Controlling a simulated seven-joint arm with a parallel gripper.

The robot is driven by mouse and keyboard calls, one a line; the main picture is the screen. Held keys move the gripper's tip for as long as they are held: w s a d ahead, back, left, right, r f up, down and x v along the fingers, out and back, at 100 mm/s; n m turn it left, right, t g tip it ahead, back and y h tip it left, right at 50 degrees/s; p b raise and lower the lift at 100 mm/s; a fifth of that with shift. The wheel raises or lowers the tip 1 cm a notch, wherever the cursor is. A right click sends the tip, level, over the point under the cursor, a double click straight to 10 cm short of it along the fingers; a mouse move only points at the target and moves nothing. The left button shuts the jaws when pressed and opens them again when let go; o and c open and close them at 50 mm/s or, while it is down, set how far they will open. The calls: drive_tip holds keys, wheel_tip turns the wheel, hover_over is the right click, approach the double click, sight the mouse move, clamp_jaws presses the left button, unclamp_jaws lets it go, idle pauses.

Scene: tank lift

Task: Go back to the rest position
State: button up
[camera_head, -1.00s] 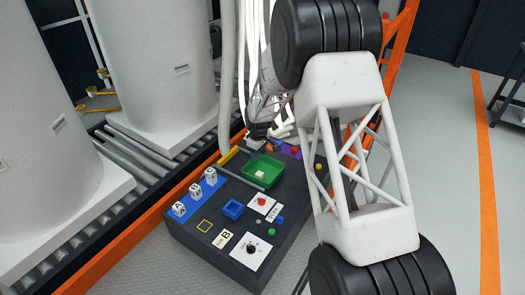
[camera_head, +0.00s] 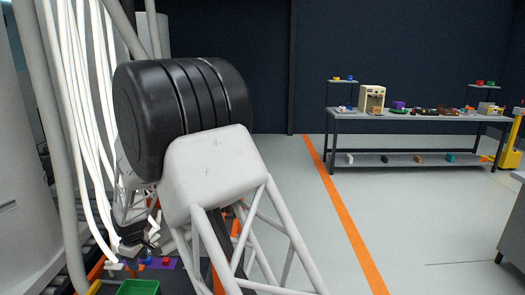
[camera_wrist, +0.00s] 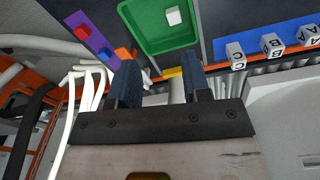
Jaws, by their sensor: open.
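My gripper (camera_wrist: 158,78) is open in the wrist view, with its two dark fingers apart and nothing between them. Beyond the fingertips is a green tray (camera_wrist: 152,42) with a white cube (camera_wrist: 173,16) inside it. In the head view only an edge of the green tray (camera_head: 138,288) shows at the bottom. My white arm link with its black joint fills the left middle of the head view and hides much of the panel.
Lettered cubes (camera_wrist: 272,44) stand on a blue strip. A purple strip (camera_wrist: 95,40) holds a red and a blue block. White hoses (camera_head: 85,120) hang at left in the head view. A workbench (camera_head: 420,117) stands far right, with open floor before it.

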drive_tip(key=s+d+r+m+t+y, duration=0.1)
drive_tip(key=s+d+r+m, duration=0.4)
drive_tip(key=d+r, duration=0.85)
drive_tip(key=s+d+r+m+t+y, duration=0.1)
drive_tip(key=s+d+r+m+t, duration=0.15)
drive_tip(key=s+d+r, duration=1.05)
drive_tip(key=s+d+m+h, duration=0.1)
drive_tip(key=s+d+m, duration=0.1)
drive_tip(key=s+d, duration=0.4)
drive_tip(key=s+d+m+g+h, duration=0.1)
drive_tip(key=s+d+m, duration=0.2)
drive_tip(key=d, duration=1.4)
drive_tip(key=s+d+m, duration=0.3)
drive_tip(key=s+d, duration=0.7)
drive_tip(key=d, duration=0.1)
drive_tip(key=shift+s+d+f+h, duration=0.25)
drive_tip(key=shift+d+f+h, duration=0.05)
drive_tip(key=shift+d+h, duration=0.1)
